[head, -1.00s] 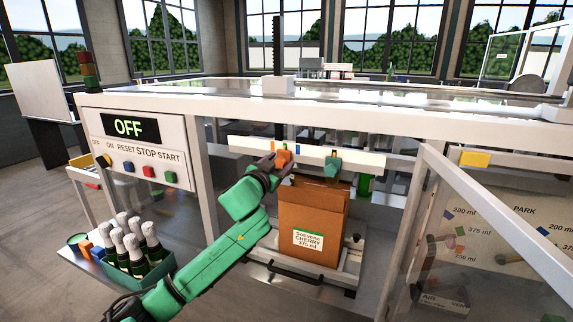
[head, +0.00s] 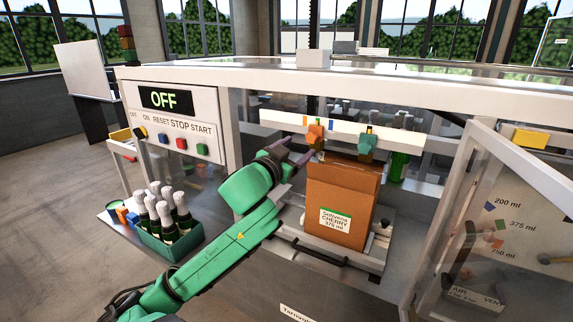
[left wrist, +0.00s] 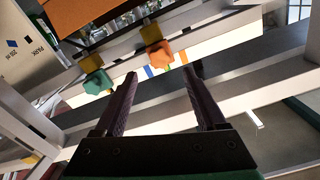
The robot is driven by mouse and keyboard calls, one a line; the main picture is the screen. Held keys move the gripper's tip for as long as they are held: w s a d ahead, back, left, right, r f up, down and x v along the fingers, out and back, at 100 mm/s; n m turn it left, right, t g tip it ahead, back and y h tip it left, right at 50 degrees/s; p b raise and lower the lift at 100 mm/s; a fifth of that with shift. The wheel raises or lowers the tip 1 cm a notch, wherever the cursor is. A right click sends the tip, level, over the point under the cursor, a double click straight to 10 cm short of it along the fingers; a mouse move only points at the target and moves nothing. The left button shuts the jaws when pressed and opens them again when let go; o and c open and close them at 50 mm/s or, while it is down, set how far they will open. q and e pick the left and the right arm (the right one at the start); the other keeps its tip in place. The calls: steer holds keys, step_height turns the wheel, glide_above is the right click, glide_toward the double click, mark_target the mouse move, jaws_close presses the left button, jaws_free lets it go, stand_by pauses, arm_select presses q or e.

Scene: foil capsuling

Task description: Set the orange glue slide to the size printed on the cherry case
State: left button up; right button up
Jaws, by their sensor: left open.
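The orange slide knob (head: 314,133) sits on a white rail (head: 350,136) above the cherry case, among coloured marks. It also shows in the left wrist view (left wrist: 158,54), close to the blue and green marks; which mark it lines up with I cannot tell for sure. The brown cherry case (head: 340,190) stands upright, its label reading CHERRY 375 ml. My left gripper (head: 300,150) is open and empty, just below and left of the knob, apart from it. In the left wrist view its fingers (left wrist: 163,73) point towards the knob. My right gripper is not in view.
A teal knob (head: 367,144) sits farther right on the rail. A door panel (head: 515,225) at right shows 200 ml blue, 375 ml green, 750 ml orange. A crate of bottles (head: 165,240) stands at left. The control panel display (head: 164,99) reads OFF.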

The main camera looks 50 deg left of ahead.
arm_select(q)
steer(key=p+v, duration=0.2)
steer(key=v, duration=0.3)
steer(key=shift+s+d, duration=0.15)
steer(key=shift+s, duration=0.15)
steer(key=shift+f, duration=0.1)
